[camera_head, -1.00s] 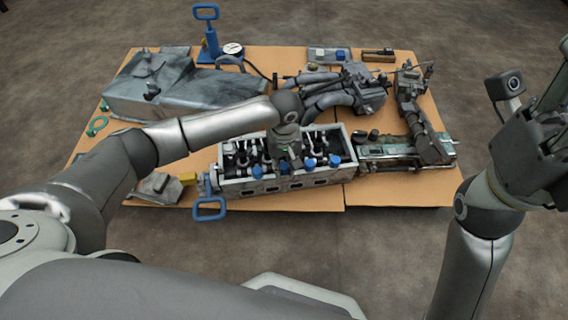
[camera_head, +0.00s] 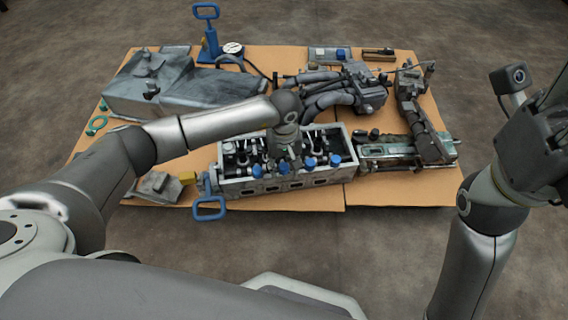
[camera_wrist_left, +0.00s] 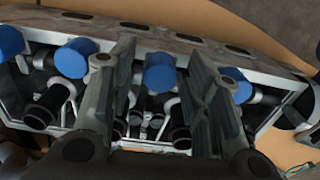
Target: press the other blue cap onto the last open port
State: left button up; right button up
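Several blue caps sit in a row along the near side of the engine block (camera_head: 235,188). In the head view they include a left one (camera_head: 257,171), one below my left gripper (camera_head: 286,150), and two to its right (camera_head: 310,163) (camera_head: 335,159). In the left wrist view my left gripper (camera_wrist_left: 160,52) is open, its fingers either side of one blue cap (camera_wrist_left: 159,76), with gaps visible. Other caps show left (camera_wrist_left: 75,58) and right (camera_wrist_left: 238,85). I cannot make out an open port. My right gripper (camera_head: 548,120) is at the right edge, partly cut off, its fingers unclear.
A grey metal cover (camera_head: 180,85) lies at the back left of the cardboard-topped surface (camera_head: 400,190). Dark hoses and a pump unit (camera_head: 350,90) lie behind the block. The front right is clear.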

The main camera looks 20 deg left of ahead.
pick_arm(q)
notch_tip(320, 180, up, 12)
dwell(0.7)
